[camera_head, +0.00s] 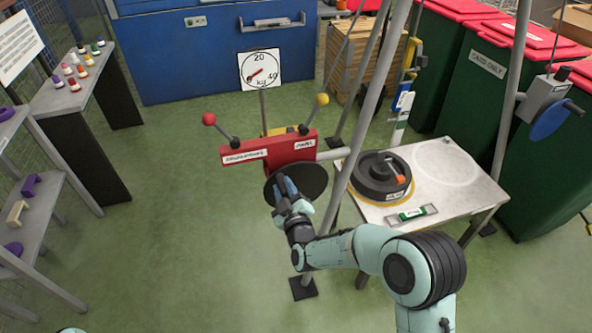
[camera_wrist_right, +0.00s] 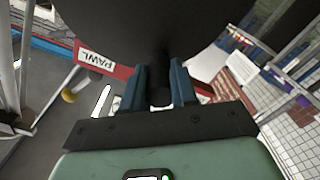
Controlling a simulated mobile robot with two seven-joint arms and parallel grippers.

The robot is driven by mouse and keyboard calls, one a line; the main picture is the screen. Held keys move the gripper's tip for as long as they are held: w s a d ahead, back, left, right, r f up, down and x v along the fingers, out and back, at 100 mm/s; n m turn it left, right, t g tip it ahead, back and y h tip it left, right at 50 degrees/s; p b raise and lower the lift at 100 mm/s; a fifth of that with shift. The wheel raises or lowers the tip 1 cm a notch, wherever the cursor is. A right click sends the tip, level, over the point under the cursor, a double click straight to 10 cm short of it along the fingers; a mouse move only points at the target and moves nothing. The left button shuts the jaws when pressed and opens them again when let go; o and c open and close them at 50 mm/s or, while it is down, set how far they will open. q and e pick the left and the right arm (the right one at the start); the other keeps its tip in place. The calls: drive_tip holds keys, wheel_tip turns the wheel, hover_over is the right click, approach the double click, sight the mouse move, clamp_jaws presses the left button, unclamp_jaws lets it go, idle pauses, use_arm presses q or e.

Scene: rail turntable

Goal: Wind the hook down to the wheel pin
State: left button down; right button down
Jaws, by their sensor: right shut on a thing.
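My right gripper (camera_head: 283,190) is at the black round crank disc (camera_head: 313,183) on the front of the red winch (camera_head: 270,150). In the right wrist view its blue fingers (camera_wrist_right: 160,88) are shut on the dark crank handle (camera_wrist_right: 160,90) that stands out from the disc. A yellow hanging piece (camera_head: 412,53), with a blue-and-white part (camera_head: 402,101) below it, hangs over the table; the hook's tip is too small to make out. The black wheel (camera_head: 375,168) lies on the table with an orange piece on it. My left gripper is out of view.
A white table (camera_head: 455,195) carries a green level (camera_head: 411,214). Grey tripod legs (camera_head: 352,165) stand between the winch and the table. A kg dial (camera_head: 260,70) stands behind the winch.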

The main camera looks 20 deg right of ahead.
drive_tip(key=shift+a+f, duration=0.25)
drive_tip(key=shift+a+f+n, duration=0.6)
drive_tip(key=shift+n, duration=0.6)
drive_tip(key=shift+s, duration=0.1)
drive_tip(key=shift+f, duration=0.1)
drive_tip(key=shift+a+f+n, duration=0.5)
drive_tip(key=shift+f+n, duration=0.2)
drive_tip(key=shift+n, duration=0.5)
drive_tip(key=shift+f, duration=0.1)
drive_tip(key=shift+a+f+n, duration=0.2)
drive_tip(key=shift+f+n, duration=0.2)
drive_tip(key=shift+n, duration=0.25)
drive_tip(key=shift+a+f+n, duration=0.15)
drive_tip(key=shift+f+n, duration=0.25)
drive_tip(key=shift+n, duration=0.25)
drive_tip(key=shift+f, duration=0.1)
